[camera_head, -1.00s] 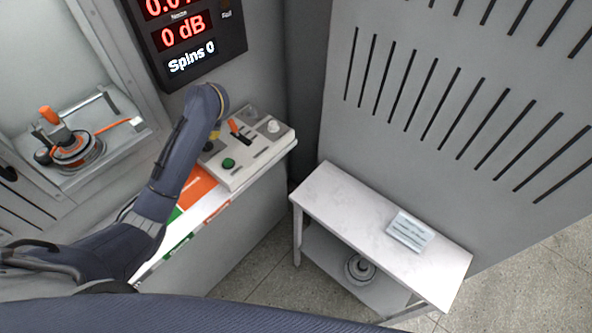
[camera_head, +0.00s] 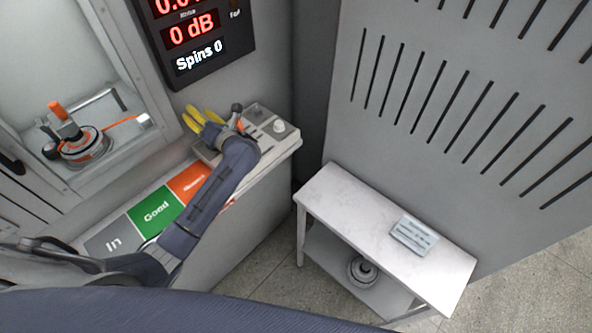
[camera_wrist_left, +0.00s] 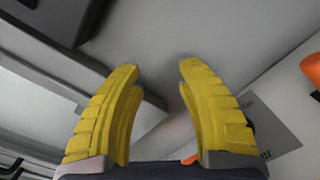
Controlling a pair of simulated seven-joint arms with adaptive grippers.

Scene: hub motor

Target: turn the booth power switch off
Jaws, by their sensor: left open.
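The control box (camera_head: 287,143) sits on the counter below the display, with an orange lever (camera_head: 240,125) partly hidden behind my left wrist and a white knob (camera_head: 279,126) at its right. I cannot tell for sure which control is the power switch. My left gripper (camera_head: 199,118) is open and empty, its yellow fingers pointing up and left toward the wall beside the box, apart from the lever. In the left wrist view the gripper (camera_wrist_left: 160,68) is spread wide, with an orange part (camera_wrist_left: 313,70) at the right edge. My right gripper is not in view.
The display (camera_head: 195,45) reads "0 dB" and "Spins 0". A window recess at left holds a motor (camera_head: 83,146) on a fixture. A white side table (camera_head: 345,205) with a card (camera_head: 414,235) stands at right.

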